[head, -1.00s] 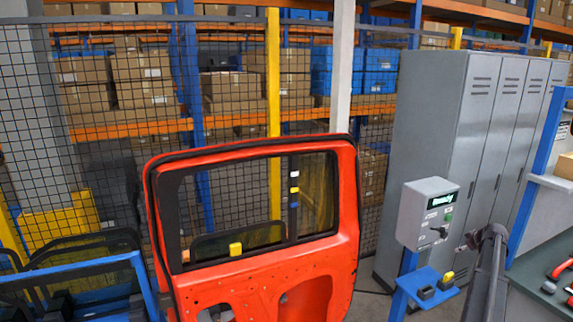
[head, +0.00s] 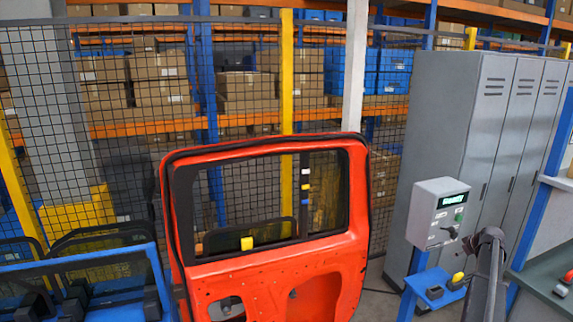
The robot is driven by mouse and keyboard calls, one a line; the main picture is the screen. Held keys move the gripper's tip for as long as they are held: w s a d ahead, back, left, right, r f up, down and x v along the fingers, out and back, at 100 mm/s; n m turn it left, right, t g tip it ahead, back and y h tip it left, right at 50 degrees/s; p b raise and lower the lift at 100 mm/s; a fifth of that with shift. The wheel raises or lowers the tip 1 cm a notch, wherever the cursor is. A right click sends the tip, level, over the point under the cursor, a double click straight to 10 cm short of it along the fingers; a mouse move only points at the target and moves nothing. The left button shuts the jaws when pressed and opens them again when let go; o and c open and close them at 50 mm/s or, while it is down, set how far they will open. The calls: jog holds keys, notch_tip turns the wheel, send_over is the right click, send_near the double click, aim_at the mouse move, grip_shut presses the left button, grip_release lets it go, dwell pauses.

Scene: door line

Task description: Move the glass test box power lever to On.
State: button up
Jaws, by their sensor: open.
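The glass test box (head: 424,213) is a grey box on a blue post, right of the red door. It has a small dark display with blurred green text and a green button. The power lever (head: 450,232) is a small dark handle low on its front face; its exact setting is too small to read. My gripper (head: 476,241) is dark and sits just right of the lever, seen from behind. It is open and appears empty. Its fingertips are partly hidden by its own body, and I cannot tell whether they touch the lever.
A red door (head: 272,268) with a window frame stands left of the box. Below the box, a blue shelf (head: 428,279) holds small black and yellow parts. Grey lockers (head: 440,120) stand behind. A dark-topped bench (head: 530,288) lies at the right. Mesh fencing closes the back.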

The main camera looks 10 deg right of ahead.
jog(key=w+a+f+g+y+b, duration=0.1)
jog(key=w+a+f+g, duration=0.1)
jog(key=a, duration=1.7)
jog(key=w+a+f+g+y+b, duration=0.1)
jog(key=a+f+y, duration=0.15)
jog(key=a, duration=1.65)
jog(key=s+a+f+g, duration=0.1)
jog(key=s+a, duration=0.4)
jog(key=a, duration=0.5)
jog(key=s+a+f+g+h+b, duration=0.1)
jog(key=s+a+g, duration=0.1)
jog(key=s+a, duration=0.4)
jog(key=s+a+f+m+g+h, duration=0.1)
jog(key=s+a, duration=0.5)
jog(key=a, duration=0.8)
jog(key=shift+s+a+g, duration=0.25)
jog(key=shift+a+g, duration=0.05)
jog(key=shift+f, duration=0.1)
jog(key=shift+d, duration=0.1)
